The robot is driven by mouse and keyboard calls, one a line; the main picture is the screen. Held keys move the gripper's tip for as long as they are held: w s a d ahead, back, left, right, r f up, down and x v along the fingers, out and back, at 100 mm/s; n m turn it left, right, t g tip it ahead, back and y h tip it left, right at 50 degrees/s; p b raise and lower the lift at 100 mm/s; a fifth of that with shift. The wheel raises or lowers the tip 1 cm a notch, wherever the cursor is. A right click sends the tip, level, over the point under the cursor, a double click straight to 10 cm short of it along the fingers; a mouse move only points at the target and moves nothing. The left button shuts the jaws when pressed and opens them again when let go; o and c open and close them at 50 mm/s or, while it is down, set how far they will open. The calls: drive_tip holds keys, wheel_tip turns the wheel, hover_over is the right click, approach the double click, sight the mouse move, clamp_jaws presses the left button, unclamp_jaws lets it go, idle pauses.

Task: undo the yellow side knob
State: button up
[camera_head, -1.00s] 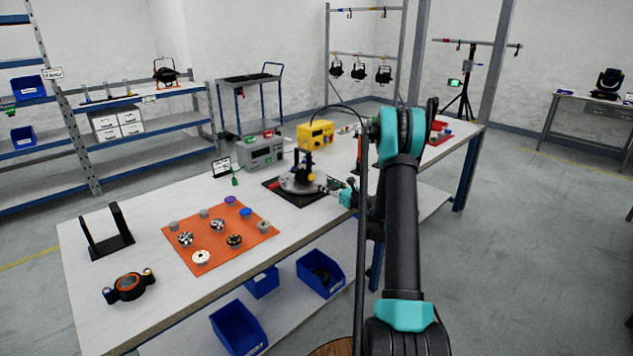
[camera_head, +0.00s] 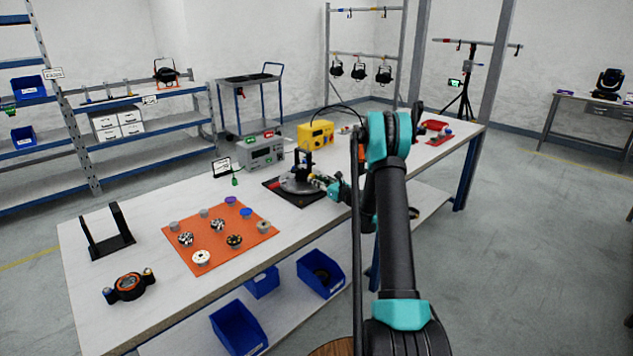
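A black upright fixture (camera_head: 304,160) on a round grey base (camera_head: 290,184) stands on a black mat (camera_head: 283,195) at the middle of the bench. A small yellow spot, which looks like the yellow side knob (camera_head: 316,177), shows at the fixture's right side, mostly hidden by my gripper. My gripper (camera_head: 321,181) reaches in from the right, its tip at or very near the knob. The view is too small to tell whether it touches the knob or whether its fingers are open or shut.
A yellow box (camera_head: 316,134) and a grey box (camera_head: 262,154) stand behind the fixture. An orange mat (camera_head: 190,255) with several small round parts lies to the left. A black-and-orange ring device (camera_head: 130,287) with two side knobs lies at front left. Bare bench lies between.

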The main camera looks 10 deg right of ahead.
clamp_jaws()
drive_tip(key=shift+n, duration=3.1)
drive_tip(key=o, duration=0.7)
unclamp_jaws()
